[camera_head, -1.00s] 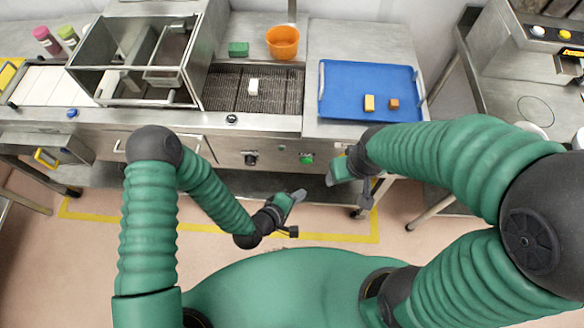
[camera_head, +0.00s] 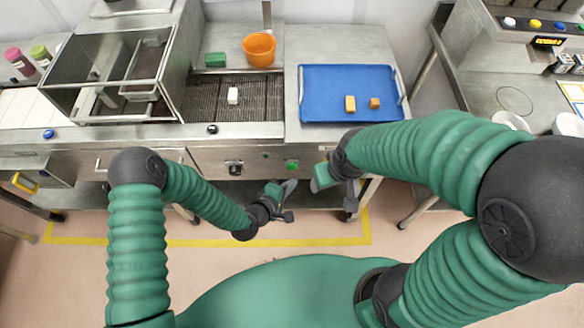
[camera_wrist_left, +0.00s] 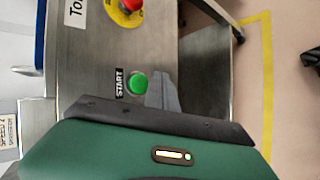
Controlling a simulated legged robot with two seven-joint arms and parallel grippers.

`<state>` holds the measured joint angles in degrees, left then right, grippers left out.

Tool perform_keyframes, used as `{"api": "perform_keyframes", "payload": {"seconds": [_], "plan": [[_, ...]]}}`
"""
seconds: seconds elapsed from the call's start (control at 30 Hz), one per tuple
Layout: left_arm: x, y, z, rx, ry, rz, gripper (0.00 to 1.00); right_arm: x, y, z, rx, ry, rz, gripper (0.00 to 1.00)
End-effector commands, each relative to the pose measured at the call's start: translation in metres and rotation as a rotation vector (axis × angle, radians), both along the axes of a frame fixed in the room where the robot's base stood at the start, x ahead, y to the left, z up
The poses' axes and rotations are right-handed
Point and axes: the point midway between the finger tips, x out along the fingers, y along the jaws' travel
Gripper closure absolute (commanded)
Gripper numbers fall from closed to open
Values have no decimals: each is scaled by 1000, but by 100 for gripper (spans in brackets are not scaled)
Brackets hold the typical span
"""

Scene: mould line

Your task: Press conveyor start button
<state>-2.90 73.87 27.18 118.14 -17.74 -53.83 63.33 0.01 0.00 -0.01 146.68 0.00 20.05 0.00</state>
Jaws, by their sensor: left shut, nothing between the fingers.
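The green start button (camera_head: 292,165) is on the steel front panel below the conveyor. The left wrist view shows it close up as a round green button (camera_wrist_left: 137,83) beside a START label (camera_wrist_left: 120,82). My left gripper (camera_head: 290,185) is shut and empty, just in front of and below the button in the head view. In the wrist view its grey fingertips (camera_wrist_left: 160,77) lie right beside the button; I cannot tell whether they touch the panel. My right gripper (camera_head: 318,178) is to the right of the left one; its fingers are not clear.
A red stop button (camera_wrist_left: 128,4) on a yellow base is on the same panel. A black knob (camera_head: 235,168) is left of the start button. A blue tray (camera_head: 325,90) with two small blocks lies at right.

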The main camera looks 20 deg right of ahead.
Motion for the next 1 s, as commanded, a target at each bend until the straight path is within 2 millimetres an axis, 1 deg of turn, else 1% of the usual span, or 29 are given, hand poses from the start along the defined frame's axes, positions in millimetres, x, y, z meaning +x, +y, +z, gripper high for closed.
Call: {"api": "perform_keyframes", "payload": {"seconds": [0.03,0.1,0.27,1.0], "plan": [[7,-2,-2,-1,-2,1,100,0,0,-4,0,0,0,36],[13,-4,-2,0,-1,1,100,0,0,-6,0,0,0,36],[21,-6,0,0,0,0,100,0,0,-8,0,0,0,36],[22,-6,0,1,1,0,100,0,0,-7,0,0,0,36]]}}
